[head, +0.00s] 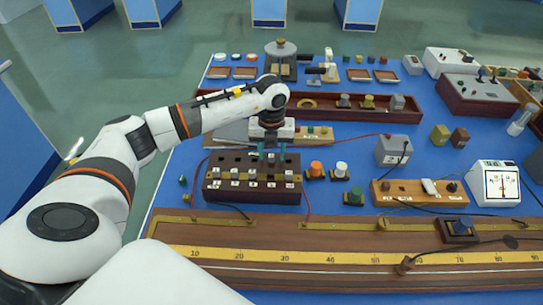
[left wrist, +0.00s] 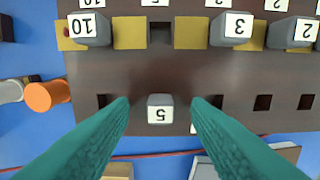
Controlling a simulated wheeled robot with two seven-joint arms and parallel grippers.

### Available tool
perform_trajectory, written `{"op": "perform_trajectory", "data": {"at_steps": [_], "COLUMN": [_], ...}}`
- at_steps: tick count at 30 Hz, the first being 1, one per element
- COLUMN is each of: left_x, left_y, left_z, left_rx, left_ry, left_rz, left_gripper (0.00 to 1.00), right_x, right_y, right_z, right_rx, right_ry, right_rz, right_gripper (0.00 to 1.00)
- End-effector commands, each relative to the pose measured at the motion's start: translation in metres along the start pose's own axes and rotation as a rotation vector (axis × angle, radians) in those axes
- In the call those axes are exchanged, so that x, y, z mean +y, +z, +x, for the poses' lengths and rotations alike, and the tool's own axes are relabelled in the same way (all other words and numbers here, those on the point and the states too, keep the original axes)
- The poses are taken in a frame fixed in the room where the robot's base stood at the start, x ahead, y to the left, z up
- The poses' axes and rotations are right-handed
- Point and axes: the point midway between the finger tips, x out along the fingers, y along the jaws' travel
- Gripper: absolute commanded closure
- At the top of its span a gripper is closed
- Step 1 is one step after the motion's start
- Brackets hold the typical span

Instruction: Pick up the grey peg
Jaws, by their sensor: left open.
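The grey peg (left wrist: 160,108) is a small block with a white label reading 5. It stands in a row of square holes in the dark plug box (left wrist: 200,70), which the head view also shows (head: 211,194). My left gripper (head: 271,156) hangs over the back part of the box, pointing down. In the left wrist view, its open teal fingers (left wrist: 160,110) lie on either side of the grey peg, with a gap on both sides. Whether the tips reach below the peg's top is hard to tell. My right gripper is not in view.
Other grey pegs labelled 10 (left wrist: 90,29) and 3 (left wrist: 231,30) stand in the box's other row, between brass plates. An orange knob (head: 316,168) and a white knob (head: 341,169) stand right of the box. A red wire (head: 306,200) runs beside it.

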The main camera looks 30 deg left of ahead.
Motion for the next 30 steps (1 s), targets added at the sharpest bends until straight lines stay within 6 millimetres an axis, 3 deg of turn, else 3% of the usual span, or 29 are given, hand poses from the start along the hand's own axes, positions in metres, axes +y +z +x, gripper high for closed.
{"op": "perform_trajectory", "data": {"at_steps": [9, 17, 26, 30], "left_x": [0.0, 0.0, 0.0, 0.0], "left_y": [0.0, 0.0, 0.0, -0.001], "left_z": [0.007, 0.007, 0.004, -0.012], "left_rx": [0.001, 0.001, 0.002, 0.004], "left_ry": [0.0, 0.0, 0.001, 0.002], "left_rz": [0.001, 0.001, 0.0, 0.001], "left_gripper": [0.56, 0.99, 1.0, 1.0], "right_x": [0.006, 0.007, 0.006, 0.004], "right_y": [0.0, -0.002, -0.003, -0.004], "right_z": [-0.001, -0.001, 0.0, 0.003], "right_rx": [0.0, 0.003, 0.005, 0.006], "right_ry": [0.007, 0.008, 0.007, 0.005], "right_rz": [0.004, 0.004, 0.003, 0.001], "right_gripper": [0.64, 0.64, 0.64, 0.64]}}
